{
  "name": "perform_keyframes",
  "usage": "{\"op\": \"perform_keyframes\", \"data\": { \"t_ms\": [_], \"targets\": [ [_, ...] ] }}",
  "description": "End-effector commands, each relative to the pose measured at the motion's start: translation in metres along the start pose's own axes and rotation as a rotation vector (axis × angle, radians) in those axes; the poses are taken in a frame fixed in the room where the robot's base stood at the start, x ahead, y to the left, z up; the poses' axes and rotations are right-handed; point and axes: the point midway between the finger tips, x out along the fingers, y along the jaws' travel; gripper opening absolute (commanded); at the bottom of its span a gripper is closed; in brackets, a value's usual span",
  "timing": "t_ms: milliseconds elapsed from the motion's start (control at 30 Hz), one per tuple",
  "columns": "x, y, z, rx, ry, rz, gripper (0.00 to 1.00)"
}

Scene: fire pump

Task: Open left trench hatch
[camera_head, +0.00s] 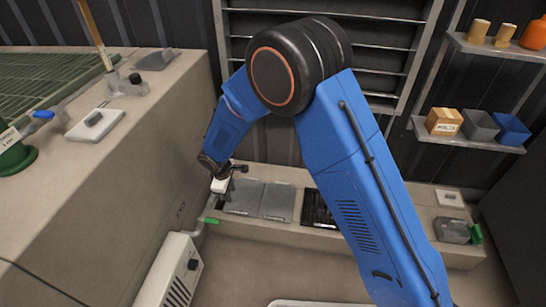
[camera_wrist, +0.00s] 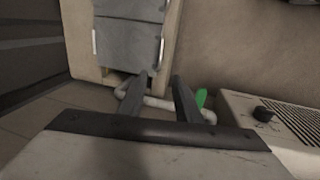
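Two grey hatch panels lie side by side in the low pale trench frame (camera_head: 285,233). The left hatch (camera_head: 243,198) lies flat beside my gripper (camera_head: 217,186), and the second hatch (camera_head: 277,202) lies to its right. In the wrist view the nearer grey panel (camera_wrist: 127,45) has a pale strip, perhaps a handle (camera_wrist: 161,46), on its right edge. My gripper (camera_wrist: 161,77) shows there with its two dark fingers apart and nothing held between them. The fingertips are close to the nearer panel's edge; I cannot tell whether they touch it.
A dark slatted opening (camera_head: 316,209) lies right of the hatches. A pale pipe (camera_wrist: 158,103) and a green piece (camera_wrist: 201,97) sit below the fingers. A white vented box (camera_head: 172,272) stands at front left, beside a tall concrete block (camera_head: 120,150). Wall shelves (camera_head: 468,139) are at right.

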Motion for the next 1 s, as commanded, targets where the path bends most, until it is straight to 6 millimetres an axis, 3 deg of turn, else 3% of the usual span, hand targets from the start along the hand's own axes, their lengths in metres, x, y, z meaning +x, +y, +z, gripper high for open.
{"op": "perform_keyframes", "data": {
  "t_ms": [1000],
  "targets": [
    [-0.112,0.062,0.101,0.251,0.017,0.024,0.31]
  ]
}}
